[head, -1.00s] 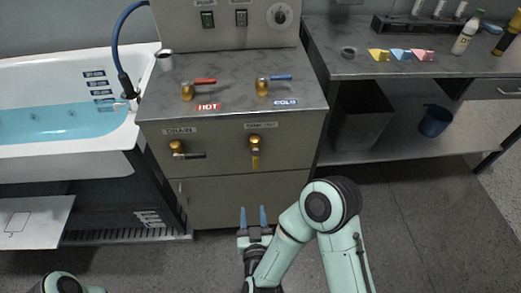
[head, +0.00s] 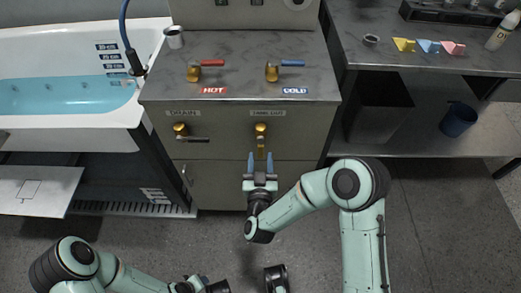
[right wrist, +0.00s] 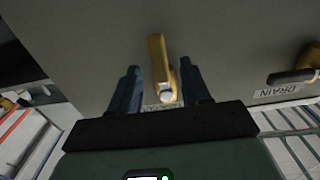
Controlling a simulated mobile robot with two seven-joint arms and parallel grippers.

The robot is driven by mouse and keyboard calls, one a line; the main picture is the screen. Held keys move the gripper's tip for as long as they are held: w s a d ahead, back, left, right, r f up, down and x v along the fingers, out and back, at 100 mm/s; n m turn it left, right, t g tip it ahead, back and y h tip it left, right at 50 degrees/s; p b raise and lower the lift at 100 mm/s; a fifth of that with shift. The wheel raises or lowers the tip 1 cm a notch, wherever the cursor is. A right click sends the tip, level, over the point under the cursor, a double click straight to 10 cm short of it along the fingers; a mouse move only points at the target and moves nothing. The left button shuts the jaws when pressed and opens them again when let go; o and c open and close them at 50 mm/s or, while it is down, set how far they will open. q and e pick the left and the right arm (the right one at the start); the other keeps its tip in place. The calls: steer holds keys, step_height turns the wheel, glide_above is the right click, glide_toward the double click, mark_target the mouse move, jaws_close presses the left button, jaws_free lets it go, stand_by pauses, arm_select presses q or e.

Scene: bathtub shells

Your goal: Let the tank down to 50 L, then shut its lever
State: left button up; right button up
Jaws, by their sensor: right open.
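The cabinet front carries a brass valve (head: 261,129) under a label too small to read surely, its yellow lever (head: 261,145) hanging straight down. My right gripper (head: 260,163) is open, its blue fingers pointing up at that lever. In the right wrist view the brass lever (right wrist: 158,68) shows between the two open fingers (right wrist: 165,85), with a gap on each side. The DRAIN valve (head: 180,129) is to its left, its dark handle level. My left gripper (head: 204,285) is at the bottom edge, jaws unclear. No tank gauge is readable.
The tub (head: 70,125) at the left holds blue water and has small labels on its inner wall. Red HOT (head: 211,63) and blue COLD (head: 291,63) levers stand on the counter above. A dark bin and blue bucket (head: 458,119) are under the right table.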

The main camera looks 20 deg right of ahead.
mark_target(261, 152)
arm_select(q)
steer(key=shift+w+a+f, duration=0.2)
steer(key=shift+w+f, duration=0.05)
steer(key=shift+w, duration=0.15)
arm_select(e)
steer(key=shift+x, duration=2.05)
jaws_close()
arm_select(q)
steer(key=shift+s, duration=0.1)
